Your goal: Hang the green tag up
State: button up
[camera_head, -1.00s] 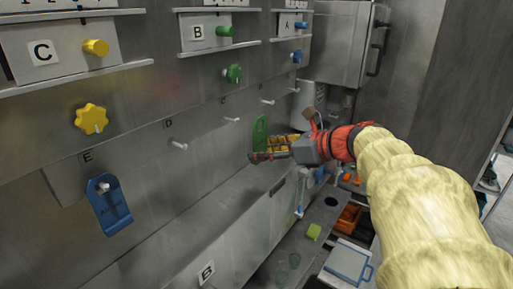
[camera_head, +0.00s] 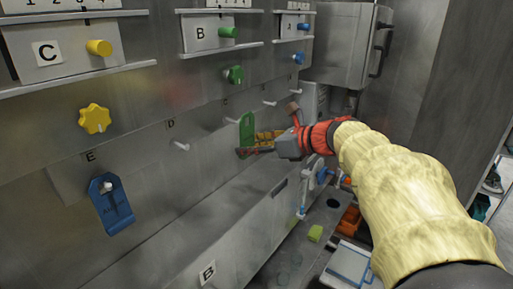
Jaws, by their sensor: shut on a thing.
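The green tag (camera_head: 247,131) stands upright close to the grey panel, just right of a white peg (camera_head: 231,121). Whether the tag touches the peg I cannot tell. My gripper (camera_head: 256,144) is shut on the green tag and reaches in from the right, its fingers partly hiding the tag's lower part. A hole in the tag is too small to make out.
A blue tag (camera_head: 111,210) hangs on the peg under the letter E. Bare pegs stand at D (camera_head: 181,146) and farther right (camera_head: 269,103). Coloured knobs, such as the green one (camera_head: 235,75), jut out above. A trough ledge runs below.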

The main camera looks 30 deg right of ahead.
jog(key=shift+w+a+f, duration=0.1)
jog(key=shift+w+a, duration=0.15)
jog(key=shift+w, duration=0.4)
jog(key=shift+w+a+r, duration=0.1)
jog(key=shift+w+a, duration=0.15)
jog(key=shift+w, duration=0.4)
jog(key=shift+w+a+f, duration=0.1)
jog(key=shift+w+a, duration=0.15)
jog(key=shift+w, duration=0.4)
jog(key=shift+w+a+f, duration=0.2)
jog(key=shift+w+f, duration=0.35)
jog(key=shift+f, duration=0.1)
jog(key=o, duration=1)
jog(key=shift+o, duration=0.4)
jog(key=shift+s+d, duration=0.1)
jog(key=v, duration=1.1)
jog(key=shift+s+r, duration=0.25)
jog(key=shift+s, duration=0.05)
